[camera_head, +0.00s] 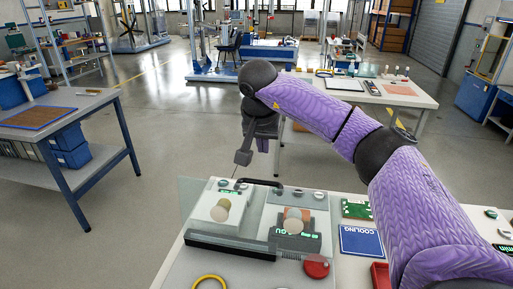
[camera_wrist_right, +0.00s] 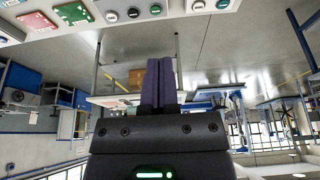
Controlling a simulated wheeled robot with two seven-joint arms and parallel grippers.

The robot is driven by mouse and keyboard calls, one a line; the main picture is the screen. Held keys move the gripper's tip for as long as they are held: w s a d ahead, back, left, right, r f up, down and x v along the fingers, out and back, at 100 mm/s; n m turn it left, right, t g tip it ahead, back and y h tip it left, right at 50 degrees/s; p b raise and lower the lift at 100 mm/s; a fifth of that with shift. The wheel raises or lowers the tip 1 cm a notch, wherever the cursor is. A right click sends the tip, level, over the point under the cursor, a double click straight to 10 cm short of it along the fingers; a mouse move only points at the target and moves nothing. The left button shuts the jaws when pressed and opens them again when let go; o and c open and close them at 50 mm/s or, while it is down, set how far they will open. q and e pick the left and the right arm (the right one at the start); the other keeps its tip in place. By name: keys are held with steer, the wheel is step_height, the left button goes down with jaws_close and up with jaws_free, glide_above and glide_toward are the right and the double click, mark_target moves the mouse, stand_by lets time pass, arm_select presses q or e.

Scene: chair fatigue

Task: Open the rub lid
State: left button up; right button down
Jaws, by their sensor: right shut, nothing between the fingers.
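The rub tester (camera_head: 230,245) stands on the table at the bottom centre of the head view. A clear lid panel (camera_head: 190,200) shows over its left part, with a dark bar along the near edge and a black handle (camera_head: 262,183) at the far side. I cannot tell how far the lid is raised. Two round pale pieces show behind or under clear panels. My right gripper (camera_head: 243,157) hangs beyond the far edge of the tester, apart from the handle. Its fingers (camera_wrist_right: 160,82) are together and empty in the wrist view. My left gripper is not in view.
A red knob (camera_head: 316,268), a yellow ring (camera_head: 209,282), a green board (camera_head: 357,209) and a blue "COOLING" panel (camera_head: 361,241) are near the tester. Round buttons (camera_wrist_right: 155,9) show in the wrist view. Open floor lies beyond the table; another workbench (camera_head: 70,115) stands left.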

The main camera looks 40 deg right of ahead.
step_height(320, 180, down, 6)
steer(key=s+a, duration=0.1)
steer(key=shift+s+a+r+b, duration=0.15)
steer(key=shift+a+b, duration=0.15)
steer(key=shift+b, duration=0.05)
